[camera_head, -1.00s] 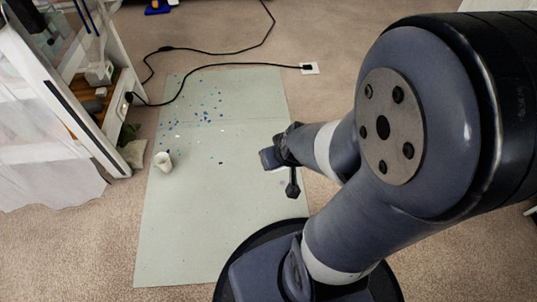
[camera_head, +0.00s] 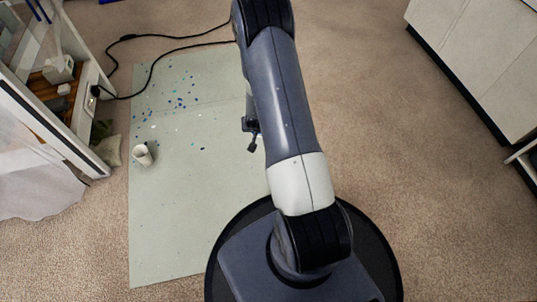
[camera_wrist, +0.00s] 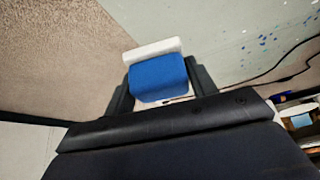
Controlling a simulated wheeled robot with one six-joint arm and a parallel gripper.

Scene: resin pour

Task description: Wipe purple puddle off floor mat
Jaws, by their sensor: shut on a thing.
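The pale grey-green floor mat (camera_head: 165,225) lies on the carpet, with small blue and white specks on its far part. I cannot make out a purple puddle; my arm covers part of the mat's right side. In the wrist view, my gripper (camera_wrist: 160,80) is shut on a blue block with a white pad (camera_wrist: 158,76), which looks like a sponge. It is held above the floor near the mat's edge, where carpet and mat meet in that view. In the head view, my arm hides most of the gripper and the sponge.
A white cup (camera_head: 143,155) stands on the mat's left side. A black cable (camera_head: 150,75) crosses the mat's far end. An open shelf unit (camera_head: 60,110) and a small pale bag (camera_head: 110,151) border the left. White cabinets (camera_head: 480,60) stand at far right; the carpet between is clear.

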